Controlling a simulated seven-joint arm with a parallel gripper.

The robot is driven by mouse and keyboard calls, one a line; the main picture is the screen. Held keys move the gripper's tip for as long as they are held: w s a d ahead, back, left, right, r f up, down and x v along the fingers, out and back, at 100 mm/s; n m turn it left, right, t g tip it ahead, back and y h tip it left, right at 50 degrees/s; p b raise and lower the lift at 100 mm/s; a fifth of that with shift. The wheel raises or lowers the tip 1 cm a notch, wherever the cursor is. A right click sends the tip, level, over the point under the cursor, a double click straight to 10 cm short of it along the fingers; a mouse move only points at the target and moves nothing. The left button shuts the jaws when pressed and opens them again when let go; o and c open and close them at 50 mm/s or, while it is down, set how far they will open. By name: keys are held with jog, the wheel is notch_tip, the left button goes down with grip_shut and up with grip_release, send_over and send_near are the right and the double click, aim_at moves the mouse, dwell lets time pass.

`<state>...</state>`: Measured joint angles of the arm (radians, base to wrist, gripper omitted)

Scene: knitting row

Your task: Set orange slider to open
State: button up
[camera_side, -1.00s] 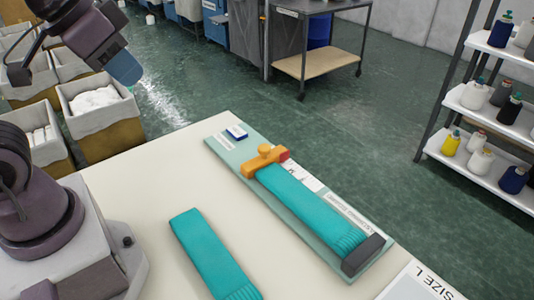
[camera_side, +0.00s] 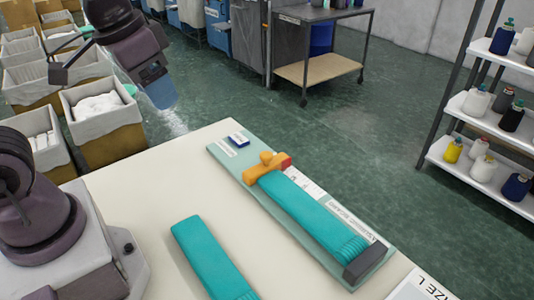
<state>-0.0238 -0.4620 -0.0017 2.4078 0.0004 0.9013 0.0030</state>
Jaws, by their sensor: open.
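The orange slider (camera_side: 265,169) sits across the far-left end of a teal knitted strip (camera_side: 310,214). It has a raised knob on top and a red end on its right. The strip lies on a pale green board (camera_side: 228,161) with a dark grey block (camera_side: 364,260) at its near-right end. My gripper (camera_side: 162,95) is at upper left, in the air, pointing down. It is well apart from the slider, to its left and above. Its bluish fingers are open and appear empty; the gap between them is hard to make out.
A second teal knitted piece (camera_side: 212,258) lies on the cream table (camera_side: 140,200) left of the board. A small blue-and-white block (camera_side: 238,139) sits at the board's far end. A SIZE L card (camera_side: 420,287) lies at the near right. Bins and a yarn shelf stand beyond the table.

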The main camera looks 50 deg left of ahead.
jog(key=w+a+f+m+g, duration=0.1)
jog(key=w+f, duration=0.2)
jog(key=w, duration=0.2)
jog(key=w+f+m+g, duration=0.1)
jog(key=w+f+g, duration=0.15)
jog(key=w, duration=0.35)
jog(key=m, duration=0.7)
send_near(266, 154)
notch_tip(266, 154, down, 9)
jog(key=shift+d+f, duration=0.1)
jog(key=shift+c, duration=0.2)
grip_shut()
jog(key=a, duration=0.6)
jog(key=shift+a, duration=0.35)
